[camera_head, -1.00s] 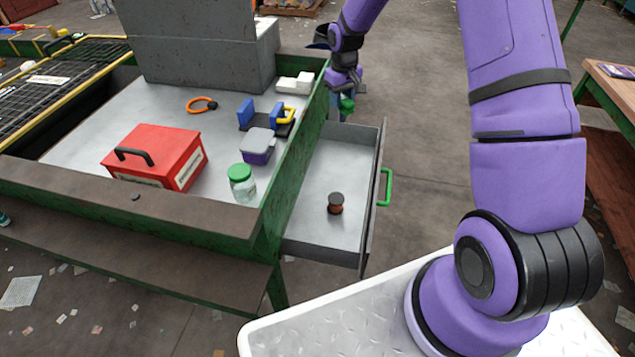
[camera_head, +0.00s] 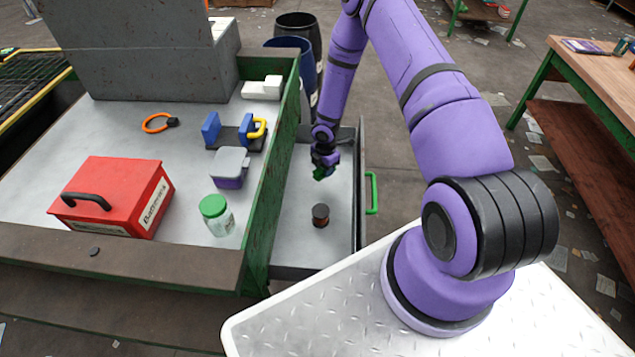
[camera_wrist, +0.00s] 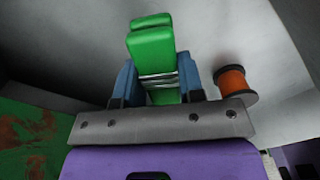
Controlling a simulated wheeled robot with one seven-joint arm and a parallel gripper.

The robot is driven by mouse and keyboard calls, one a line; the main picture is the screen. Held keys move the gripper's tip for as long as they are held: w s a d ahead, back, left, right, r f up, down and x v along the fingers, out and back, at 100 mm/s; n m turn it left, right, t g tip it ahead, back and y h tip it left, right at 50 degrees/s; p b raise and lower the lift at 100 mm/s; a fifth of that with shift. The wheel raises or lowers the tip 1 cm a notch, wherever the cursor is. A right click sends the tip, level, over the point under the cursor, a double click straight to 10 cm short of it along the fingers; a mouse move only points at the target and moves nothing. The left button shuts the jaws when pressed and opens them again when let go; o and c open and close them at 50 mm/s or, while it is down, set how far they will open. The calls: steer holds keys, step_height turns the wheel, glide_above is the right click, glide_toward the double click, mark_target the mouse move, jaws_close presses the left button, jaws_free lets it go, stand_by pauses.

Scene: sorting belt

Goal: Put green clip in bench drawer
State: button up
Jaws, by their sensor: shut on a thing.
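The green clip (camera_wrist: 154,52) is between the two blue fingers of my gripper (camera_wrist: 156,84) in the wrist view, gripped at its metal spring. In the head view the clip (camera_head: 320,173) is a small green shape under my gripper (camera_head: 321,165). The bench drawer (camera_head: 290,228) is pulled open, with a grey inside and a green handle (camera_head: 372,193). My gripper and the clip are over the open drawer. I cannot tell exactly how high the clip is above its floor.
An orange and black spool (camera_head: 320,215) stands in the drawer, and it shows right of the clip in the wrist view (camera_wrist: 232,82). The bench top holds a red batteries box (camera_head: 112,197), a green-lidded jar (camera_head: 216,215) and a grey-purple container (camera_head: 230,167). The bench's green side rail (camera_head: 272,170) borders the drawer.

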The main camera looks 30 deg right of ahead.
mark_target(324, 185)
steer(key=shift+f, duration=2.85)
steer(key=shift+f, duration=0.15)
steer(key=o, duration=0.9)
